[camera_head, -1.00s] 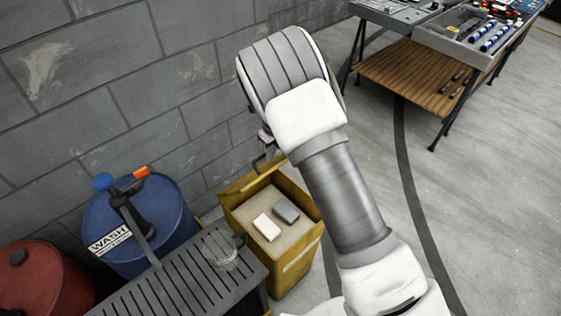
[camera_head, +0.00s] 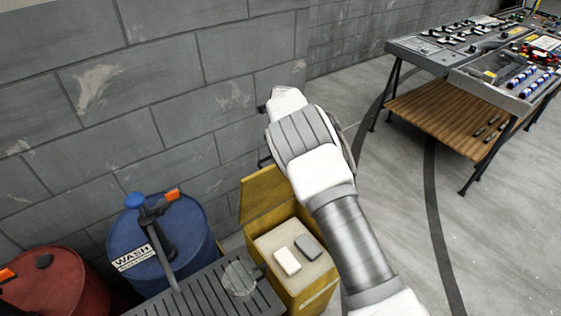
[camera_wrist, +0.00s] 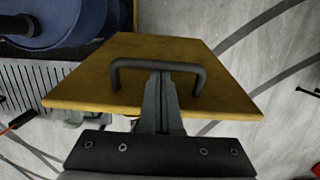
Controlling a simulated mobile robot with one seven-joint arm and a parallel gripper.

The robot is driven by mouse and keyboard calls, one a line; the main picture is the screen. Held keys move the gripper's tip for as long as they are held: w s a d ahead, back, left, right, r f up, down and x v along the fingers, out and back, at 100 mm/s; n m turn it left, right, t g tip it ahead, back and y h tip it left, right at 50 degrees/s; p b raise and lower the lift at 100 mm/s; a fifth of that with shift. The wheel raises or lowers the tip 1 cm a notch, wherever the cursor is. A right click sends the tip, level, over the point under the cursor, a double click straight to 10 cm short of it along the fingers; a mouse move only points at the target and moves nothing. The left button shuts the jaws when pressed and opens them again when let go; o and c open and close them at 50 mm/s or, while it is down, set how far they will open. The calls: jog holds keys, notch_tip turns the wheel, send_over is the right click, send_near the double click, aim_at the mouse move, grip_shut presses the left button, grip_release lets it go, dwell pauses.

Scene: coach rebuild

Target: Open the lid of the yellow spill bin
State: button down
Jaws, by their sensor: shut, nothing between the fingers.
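The yellow spill bin (camera_head: 318,292) stands by the wall with its top open. Its yellow lid (camera_head: 262,192) is raised at the wall side, and its inside shows pale contents with a cream block (camera_head: 287,261) and a grey block (camera_head: 307,248). In the wrist view the lid (camera_wrist: 90,85) fills the middle, with a dark bar handle (camera_wrist: 125,64) on its outer face. My gripper (camera_wrist: 161,80) is shut and empty, its fingertips at the handle's crossbar, between its two legs. I cannot tell whether they touch it. In the head view my arm hides the fingers.
A blue WASH drum (camera_head: 160,245) and a red drum (camera_head: 60,290) stand left of the bin. A slatted grey bench (camera_head: 210,295) with a clear glass vessel (camera_head: 239,278) adjoins the bin. A workbench (camera_head: 440,60) is at the upper right, with free floor before it.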

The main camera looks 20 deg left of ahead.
jog(key=shift+w+a+r+b, duration=0.1)
jog(key=shift+w+a+b, duration=0.1)
jog(key=shift+w+a, duration=0.6)
jog(key=shift+w+a+r+b, duration=0.1)
jog(key=shift+w+a+b, duration=0.1)
jog(key=shift+w+a, duration=0.6)
jog(key=shift+s+a, duration=0.15)
